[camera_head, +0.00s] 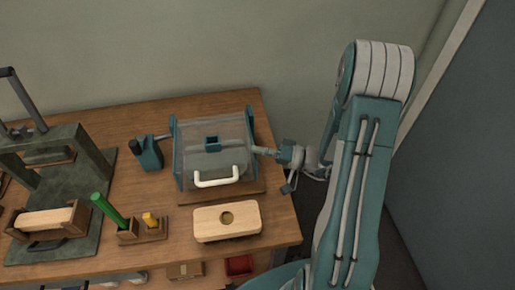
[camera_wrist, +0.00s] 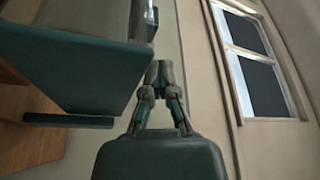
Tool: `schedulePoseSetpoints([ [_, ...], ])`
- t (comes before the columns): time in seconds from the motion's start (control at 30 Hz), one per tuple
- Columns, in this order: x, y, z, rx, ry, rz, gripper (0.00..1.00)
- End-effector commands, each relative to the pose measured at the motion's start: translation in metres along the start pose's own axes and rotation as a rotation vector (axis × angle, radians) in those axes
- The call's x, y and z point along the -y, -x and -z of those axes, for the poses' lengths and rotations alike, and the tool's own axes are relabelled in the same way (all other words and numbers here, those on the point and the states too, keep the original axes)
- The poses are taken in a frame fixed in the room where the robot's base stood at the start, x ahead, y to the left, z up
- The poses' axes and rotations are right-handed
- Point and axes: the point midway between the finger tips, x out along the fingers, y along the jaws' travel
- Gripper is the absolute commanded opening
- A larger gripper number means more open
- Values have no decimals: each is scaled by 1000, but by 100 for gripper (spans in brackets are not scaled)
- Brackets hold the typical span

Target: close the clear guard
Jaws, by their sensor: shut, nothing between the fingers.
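The clear guard (camera_head: 230,160) is a see-through panel with a white handle (camera_head: 217,178) along its lower front. It sits on a teal-sided frame (camera_head: 178,155), and a small dark teal block (camera_head: 212,143) shows through it. The panel appears lowered over the front; I cannot tell whether it is fully seated. My gripper (camera_head: 262,150) is at the right side of the frame, near its side wall; contact is unclear. In the wrist view, my gripper (camera_wrist: 158,75) has its fingertips together and empty, beside a large teal panel (camera_wrist: 75,65). The handle does not show there.
A green rod (camera_head: 108,211) stands in a wooden holder. A dark green press (camera_head: 60,165) fills the table's left.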

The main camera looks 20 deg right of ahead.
Motion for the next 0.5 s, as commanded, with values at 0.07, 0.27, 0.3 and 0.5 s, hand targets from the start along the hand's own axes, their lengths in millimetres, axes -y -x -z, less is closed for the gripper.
schedulePoseSetpoints([
  [0.07, -9, 0, -11, 17, -31, -25, 0],
  [0.27, -8, 10, -10, 13, -29, -24, 0],
  [0.3, -8, 15, -9, 10, -28, -24, 0],
  [0.5, -6, 55, -6, 1, -20, -16, 0],
])
